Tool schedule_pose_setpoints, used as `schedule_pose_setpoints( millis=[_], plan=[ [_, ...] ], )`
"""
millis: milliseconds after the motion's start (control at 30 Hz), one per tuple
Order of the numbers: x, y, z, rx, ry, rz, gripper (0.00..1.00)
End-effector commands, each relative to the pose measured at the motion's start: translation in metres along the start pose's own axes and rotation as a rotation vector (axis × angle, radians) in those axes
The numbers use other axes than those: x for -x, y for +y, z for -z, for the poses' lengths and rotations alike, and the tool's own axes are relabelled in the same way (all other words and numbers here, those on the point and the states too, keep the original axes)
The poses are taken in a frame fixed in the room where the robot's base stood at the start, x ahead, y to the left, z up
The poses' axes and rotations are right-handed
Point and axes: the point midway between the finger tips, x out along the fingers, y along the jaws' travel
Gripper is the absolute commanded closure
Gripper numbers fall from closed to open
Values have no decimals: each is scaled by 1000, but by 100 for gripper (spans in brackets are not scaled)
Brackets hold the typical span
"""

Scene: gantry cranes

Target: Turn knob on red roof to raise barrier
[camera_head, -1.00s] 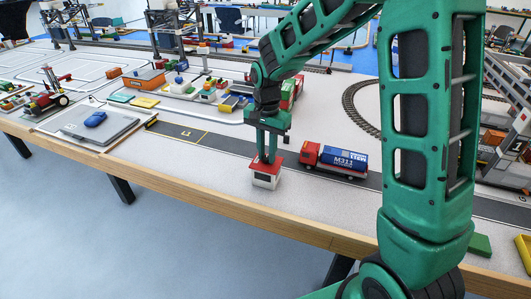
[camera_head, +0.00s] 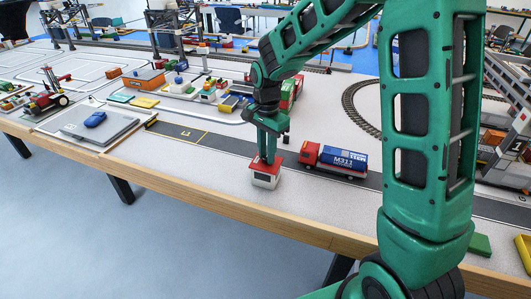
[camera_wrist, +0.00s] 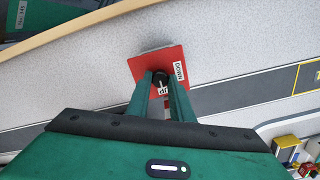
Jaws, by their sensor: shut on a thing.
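The small booth (camera_head: 264,181) has white walls and a red roof; it stands near the table's front edge. In the wrist view its red roof (camera_wrist: 181,60) carries a DOWN label and a second label, partly hidden, that seems to read UP. A black knob (camera_wrist: 160,78) sits on the roof. My gripper (camera_wrist: 160,82) points down over the roof, its two green fingers shut on the knob from both sides. In the head view my gripper (camera_head: 267,158) hides the knob. A small red-and-white striped piece shows between the fingers; I cannot tell whether it is the barrier.
A red truck with a blue M311 container (camera_head: 343,160) stands on the grey road right of the booth. The wooden table edge (camera_head: 200,190) runs just in front. The road left of the booth is clear.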

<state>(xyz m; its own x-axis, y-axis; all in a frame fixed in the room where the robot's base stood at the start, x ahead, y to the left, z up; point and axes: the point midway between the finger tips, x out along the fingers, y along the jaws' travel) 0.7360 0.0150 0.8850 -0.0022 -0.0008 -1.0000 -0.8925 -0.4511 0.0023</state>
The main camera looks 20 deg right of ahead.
Motion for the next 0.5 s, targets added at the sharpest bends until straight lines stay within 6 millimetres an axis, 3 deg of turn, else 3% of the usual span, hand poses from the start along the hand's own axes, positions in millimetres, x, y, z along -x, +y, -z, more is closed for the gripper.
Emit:
schedule_pose_setpoints(
  millis=[33, 100, 500],
  plan=[
    [2, -3, 0, 3, 1, 9, 75],
    [2, -3, 0, 3, 1, 8, 61],
    [8, -2, 0, 2, 1, 5, 61]
  ],
)
